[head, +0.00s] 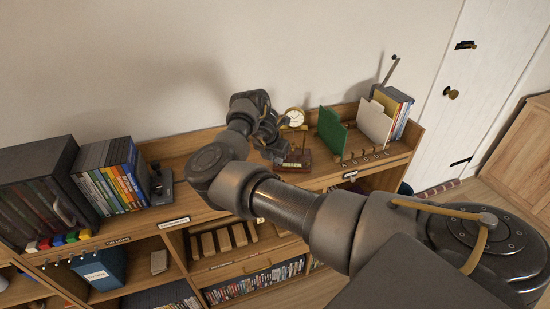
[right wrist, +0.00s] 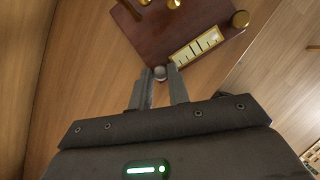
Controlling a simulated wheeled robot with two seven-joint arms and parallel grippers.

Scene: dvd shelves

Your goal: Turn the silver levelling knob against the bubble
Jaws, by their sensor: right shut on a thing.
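The silver levelling knob (right wrist: 160,73) is a small round knob at the edge of a red-brown wooden base (right wrist: 150,38). A cream level plate (right wrist: 198,48) with dark marks lies on the base, up and right of the knob; the bubble's exact place is too small to tell. My right gripper (right wrist: 159,79) is shut on the knob, one fingertip on each side of it. In the head view the base (head: 297,163) stands on the shelf top, partly behind my right gripper (head: 280,152). My left gripper is out of view.
Brass posts (right wrist: 240,18) rise from the base. A brass clock (head: 293,118) stands behind it. A green upright panel (head: 331,131) and a row of small hooks are to the right. DVDs (head: 110,180) and a small black device (head: 161,184) are to the left.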

